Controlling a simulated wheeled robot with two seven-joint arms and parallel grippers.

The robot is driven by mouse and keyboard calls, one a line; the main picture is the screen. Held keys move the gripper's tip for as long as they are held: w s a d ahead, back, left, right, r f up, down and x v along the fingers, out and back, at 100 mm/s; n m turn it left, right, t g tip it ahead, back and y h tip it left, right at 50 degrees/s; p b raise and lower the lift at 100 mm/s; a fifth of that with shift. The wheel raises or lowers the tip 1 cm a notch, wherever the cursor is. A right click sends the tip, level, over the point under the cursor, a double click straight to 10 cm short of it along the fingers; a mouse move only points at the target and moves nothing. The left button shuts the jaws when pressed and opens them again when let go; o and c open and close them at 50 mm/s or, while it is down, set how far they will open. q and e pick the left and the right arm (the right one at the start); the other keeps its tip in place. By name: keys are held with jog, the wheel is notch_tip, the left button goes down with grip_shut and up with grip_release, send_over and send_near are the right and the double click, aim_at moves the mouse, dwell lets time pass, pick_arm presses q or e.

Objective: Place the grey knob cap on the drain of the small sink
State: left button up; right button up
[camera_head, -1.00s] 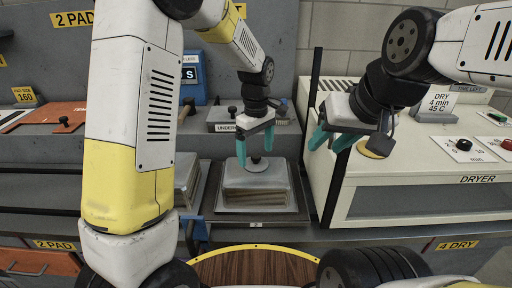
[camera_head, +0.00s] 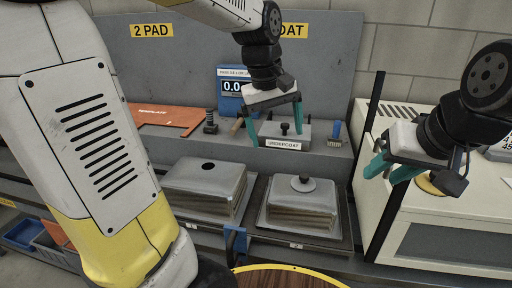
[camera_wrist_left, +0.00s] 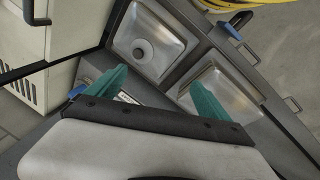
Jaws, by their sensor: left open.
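The grey knob cap (camera_head: 303,183) is a round disc with a small knob, upright on top of the right-hand metal sink (camera_head: 299,214). It also shows in the left wrist view (camera_wrist_left: 143,50). The left-hand metal sink (camera_head: 205,187) has a dark round hole, uncovered. I cannot tell whether a drain lies under the cap. My left gripper (camera_head: 273,128) is open and empty, above and behind the cap, apart from it; its teal fingers (camera_wrist_left: 158,82) are spread in the left wrist view. My right gripper (camera_head: 391,172) is open and empty beside the dryer.
A grey box labelled UNDERCOAT (camera_head: 284,140) stands behind the sinks, near my left fingertips. The white dryer (camera_head: 440,220) bounds the right, with a dark upright post at its left edge. A blue display (camera_head: 233,85) and orange plate (camera_head: 165,115) are behind. A wooden round top (camera_head: 285,279) is in front.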

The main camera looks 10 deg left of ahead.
pick_arm(q)
jog(key=s+a+m+t, duration=0.3)
jog(key=s+a+m, duration=0.2)
jog(key=s, duration=0.7)
jog(key=shift+a+t, duration=0.4)
jog(key=shift+a, duration=0.05)
jog(key=shift+s, duration=0.1)
